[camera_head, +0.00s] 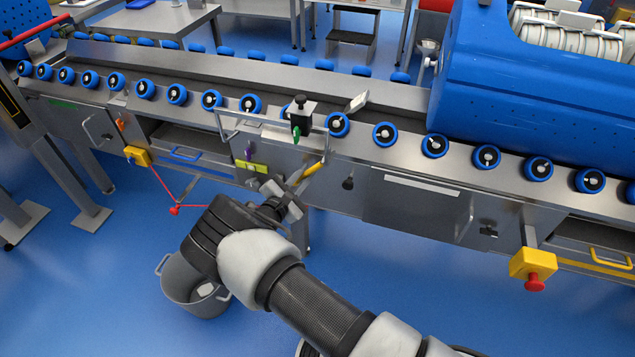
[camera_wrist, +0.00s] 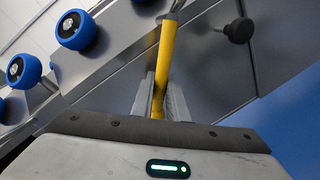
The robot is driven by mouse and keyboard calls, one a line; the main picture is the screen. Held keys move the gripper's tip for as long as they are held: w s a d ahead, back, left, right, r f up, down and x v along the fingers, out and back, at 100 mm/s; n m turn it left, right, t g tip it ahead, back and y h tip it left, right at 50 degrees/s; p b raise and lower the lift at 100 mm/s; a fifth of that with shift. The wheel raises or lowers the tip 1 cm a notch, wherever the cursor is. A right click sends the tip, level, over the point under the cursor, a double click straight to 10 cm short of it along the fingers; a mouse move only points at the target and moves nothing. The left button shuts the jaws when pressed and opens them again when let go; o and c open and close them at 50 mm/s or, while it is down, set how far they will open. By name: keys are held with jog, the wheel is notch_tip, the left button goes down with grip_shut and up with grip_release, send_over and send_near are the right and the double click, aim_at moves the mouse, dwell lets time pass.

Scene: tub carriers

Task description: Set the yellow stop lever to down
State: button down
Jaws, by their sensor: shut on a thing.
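The yellow stop lever (camera_head: 313,170) sticks out from the front of the steel conveyor panel, its yellow grip slanting down and left in the head view. In the wrist view the yellow grip (camera_wrist: 167,55) runs up from between my fingers to a metal end at the top. My gripper (camera_head: 294,190) is at the lower end of the lever, shut on the yellow grip; the fingers (camera_wrist: 160,95) lie on both sides of it. The lowest part of the grip is hidden by the gripper body.
A black knob (camera_head: 348,184) sits right of the lever. A black block with a green tip (camera_head: 298,118) stands above it. A yellow box with a red button (camera_head: 533,265) juts out at right. A grey bucket (camera_head: 184,290) stands on the floor below my arm.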

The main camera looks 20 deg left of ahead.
jog(key=a+r+m, duration=0.1)
jog(key=r+m+y+p, duration=0.1)
jog(key=m, duration=0.1)
jog(key=a+r+m, duration=0.1)
jog(key=shift+a+r+m+y+p, duration=0.3)
jog(key=shift+r+p, duration=0.05)
jog(key=shift+p, duration=0.05)
jog(key=shift+a+r+m+y+p, duration=0.15)
jog(key=shift+r+m+y+p, duration=0.2)
jog(key=shift+r+m, duration=0.5)
jog(key=shift+a+r+m+y+p, duration=0.15)
jog(key=shift+r+m+p, duration=0.4)
jog(key=shift+m, duration=0.4)
jog(key=shift+r, duration=0.1)
jog(key=c, duration=1.7)
grip_release()
jog(key=shift+s, duration=0.1)
jog(key=s+r, duration=0.1)
jog(key=s, duration=0.4)
jog(key=s+r+p, duration=0.1)
jog(key=s, duration=0.5)
jog(key=s+r+p, duration=0.1)
jog(key=s, duration=0.5)
jog(key=shift+a+r, duration=0.2)
jog(key=shift+w, duration=0.1)
